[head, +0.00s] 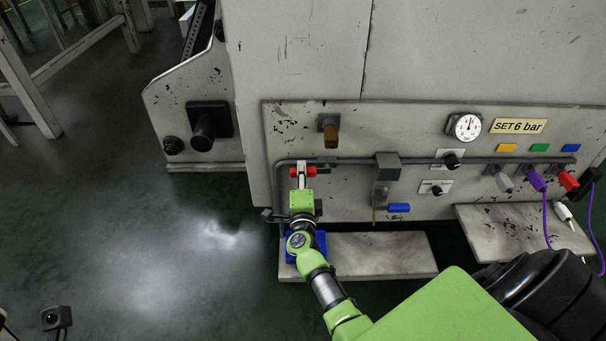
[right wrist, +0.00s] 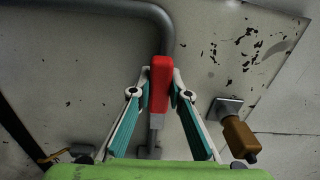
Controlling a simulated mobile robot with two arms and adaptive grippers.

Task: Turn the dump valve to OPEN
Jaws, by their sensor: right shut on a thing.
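The red valve handle (head: 310,172) is on the grey pipe near the panel's left end in the head view. In the right wrist view the red handle (right wrist: 160,83) stands between my fingers, in line with a grey stem below it. My right gripper (head: 302,170) is shut on this handle, with a finger against each side; the gripper also shows in the right wrist view (right wrist: 160,92). No OPEN mark is readable. My left gripper is not in view.
A brown handle (head: 330,135) sticks out close to the right gripper. A blue handle (head: 399,208), a gauge (head: 467,127) and coloured plugs are farther right. A low shelf (head: 385,252) juts out below.

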